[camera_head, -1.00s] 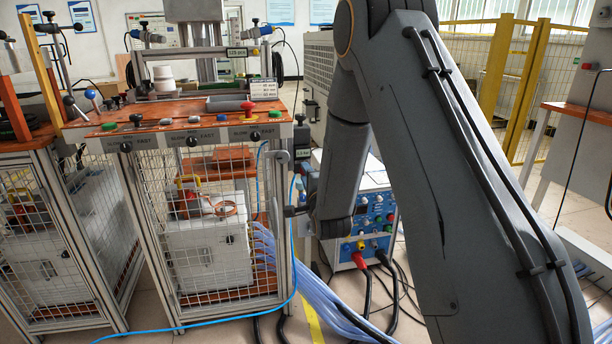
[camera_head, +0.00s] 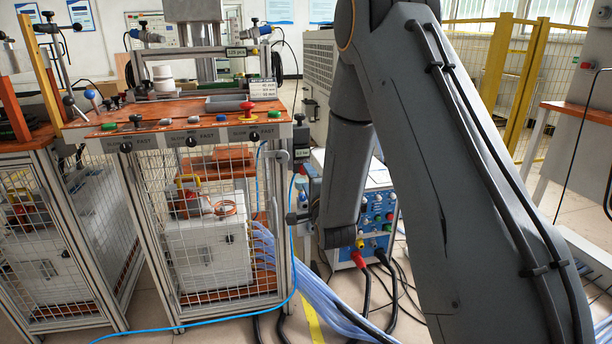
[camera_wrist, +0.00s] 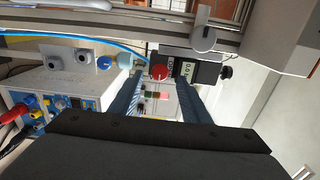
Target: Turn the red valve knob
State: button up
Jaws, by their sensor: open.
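The red knob (camera_wrist: 159,72) is small and round. In the wrist view it sits beside a black box with a small display (camera_wrist: 187,70), near the tips of my gripper (camera_wrist: 159,78). The two dark fingers are apart, one on each side of the knob in the picture, with no visible hold on it. I cannot tell the remaining depth between tips and knob. In the head view my arm reaches down to the right post of the bench; the fingers are not clearly shown there, and I cannot make out this knob.
The orange-topped bench (camera_head: 185,108) has a red mushroom button (camera_head: 247,109) and several dark knobs on its front. Pale blue hoses (camera_head: 310,290) and black cables run across the floor.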

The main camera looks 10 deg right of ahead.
jog(key=shift+s, duration=2.25)
jog(key=s+a+r+n+g+y, duration=0.1)
jog(key=s+a+n+g+y, duration=0.1)
jog(key=s+a+n+g, duration=0.85)
jog(key=s+r+n+g, duration=0.2)
jog(key=s+n+g, duration=0.15)
jog(key=s, duration=0.65)
jog(key=s+r+n+g+h+p, duration=0.15)
jog(key=s+n, duration=0.25)
jog(key=s, duration=0.6)
jog(key=s+r+n+g, duration=0.1)
jog(key=s+n+g, duration=0.25)
jog(key=s, duration=0.65)
jog(key=d+r+m+t+p, duration=0.1)
jog(key=d+r+m+p, duration=0.2)
jog(key=d+r+p, duration=0.7)
jog(key=shift+w+r+p, duration=0.15)
jog(key=shift+r+p, duration=0.8)
jog(key=shift+p, duration=3.95)
